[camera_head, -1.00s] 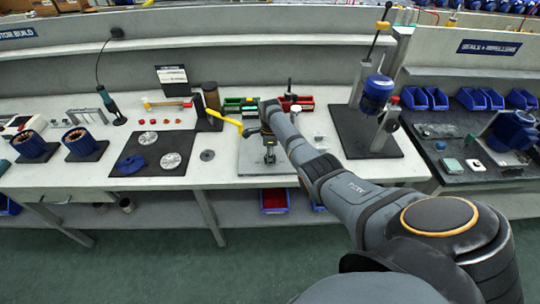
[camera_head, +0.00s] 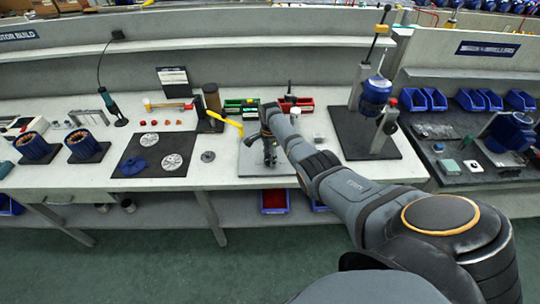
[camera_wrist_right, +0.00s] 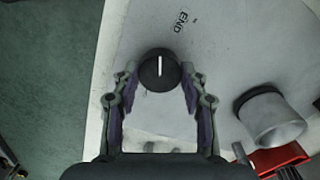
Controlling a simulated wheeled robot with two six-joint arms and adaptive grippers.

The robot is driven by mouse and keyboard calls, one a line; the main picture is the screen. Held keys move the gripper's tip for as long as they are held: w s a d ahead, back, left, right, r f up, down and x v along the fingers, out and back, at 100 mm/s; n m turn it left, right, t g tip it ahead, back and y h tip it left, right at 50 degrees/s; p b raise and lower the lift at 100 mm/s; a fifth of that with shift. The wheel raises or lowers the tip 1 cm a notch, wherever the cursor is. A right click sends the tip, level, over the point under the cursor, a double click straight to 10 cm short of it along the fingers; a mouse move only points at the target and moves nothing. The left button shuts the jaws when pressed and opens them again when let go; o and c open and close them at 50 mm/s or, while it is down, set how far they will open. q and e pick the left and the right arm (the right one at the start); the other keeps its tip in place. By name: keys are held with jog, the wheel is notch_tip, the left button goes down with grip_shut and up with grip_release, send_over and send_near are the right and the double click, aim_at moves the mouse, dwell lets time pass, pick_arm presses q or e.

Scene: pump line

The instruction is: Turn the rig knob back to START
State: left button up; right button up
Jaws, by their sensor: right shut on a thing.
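The rig knob (camera_wrist_right: 159,70) is round and black with a white pointer line. In the right wrist view the line points straight up in the picture, just left of the printed END label (camera_wrist_right: 181,21). No START label is readable. My right gripper (camera_wrist_right: 159,82) is shut on the knob, with one finger on each side. In the head view my right gripper (camera_head: 270,156) is over the light grey rig plate (camera_head: 249,168), and the knob is too small or hidden to make out there. My left gripper is not in view.
A grey cylinder (camera_wrist_right: 272,119) stands right of the knob in the wrist view. A yellow-handled tool (camera_head: 226,121) lies left of the plate. The bench front edge is close.

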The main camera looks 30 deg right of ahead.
jog(key=n, duration=0.3)
jog(key=shift+n+p, duration=0.35)
jog(key=shift+n, duration=0.05)
jog(key=n, duration=0.3)
jog(key=shift+n, duration=0.3)
jog(key=n, duration=0.3)
jog(key=shift+n+p, duration=0.3)
jog(key=shift+p, duration=0.05)
jog(key=n, duration=0.4)
jog(key=shift+n, duration=0.3)
jog(key=n, duration=0.3)
jog(key=shift+n, duration=0.3)
jog(key=n, duration=0.4)
jog(key=shift+n, duration=0.3)
jog(key=n, duration=0.3)
jog(key=shift+n, duration=2.3)
